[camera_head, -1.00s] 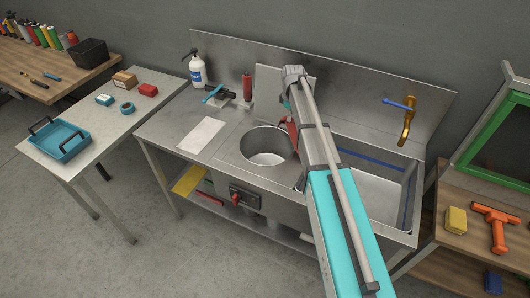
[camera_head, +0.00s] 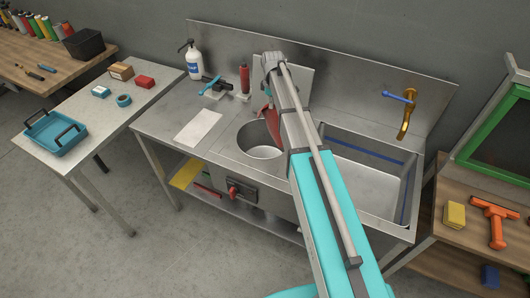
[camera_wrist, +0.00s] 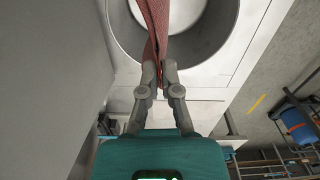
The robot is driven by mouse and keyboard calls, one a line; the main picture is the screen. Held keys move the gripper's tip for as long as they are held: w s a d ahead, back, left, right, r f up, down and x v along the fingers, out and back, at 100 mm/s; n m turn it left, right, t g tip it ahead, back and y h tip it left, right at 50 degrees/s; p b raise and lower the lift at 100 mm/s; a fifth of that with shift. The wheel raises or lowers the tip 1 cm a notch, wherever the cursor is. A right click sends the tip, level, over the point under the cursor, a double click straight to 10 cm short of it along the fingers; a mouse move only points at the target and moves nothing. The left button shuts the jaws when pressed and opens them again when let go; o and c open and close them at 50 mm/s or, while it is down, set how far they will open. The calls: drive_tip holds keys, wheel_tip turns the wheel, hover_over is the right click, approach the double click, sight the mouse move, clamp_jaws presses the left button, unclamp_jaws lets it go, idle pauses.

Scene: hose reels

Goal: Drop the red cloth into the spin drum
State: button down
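The red cloth (camera_head: 272,123) hangs from my gripper, mostly hidden behind my arm in the head view. In the wrist view my gripper (camera_wrist: 159,66) is shut on the red cloth (camera_wrist: 157,22), which hangs between the fingertips. The spin drum is a round metal well (camera_head: 262,152) set in the steel counter; its round opening (camera_wrist: 222,40) also shows in the wrist view. The cloth hangs over the right part of the opening in the head view. How far its lower end reaches into the drum I cannot tell.
A raised metal lid (camera_head: 297,84) stands behind the drum. A sink basin (camera_head: 362,180) with a brass tap (camera_head: 405,120) lies to the right. A soap bottle (camera_head: 194,60) and a red-handled tool (camera_head: 245,78) stand at the back left. A white sheet (camera_head: 198,128) lies left of the drum.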

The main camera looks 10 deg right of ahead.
wheel_tip(320, 180, down, 12)
drive_tip(key=a+n+b, duration=0.1)
drive_tip(key=n+b, duration=0.2)
drive_tip(key=b, duration=0.8)
drive_tip(key=shift+a+r+n, duration=0.25)
drive_tip(key=shift+a+n, duration=0.05)
drive_tip(key=shift+s, duration=0.1)
drive_tip(key=shift+f, duration=0.1)
wheel_tip(320, 180, down, 6)
drive_tip(key=b, duration=0.6)
drive_tip(key=c, duration=0.8)
unclamp_jaws()
drive_tip(key=o, duration=0.6)
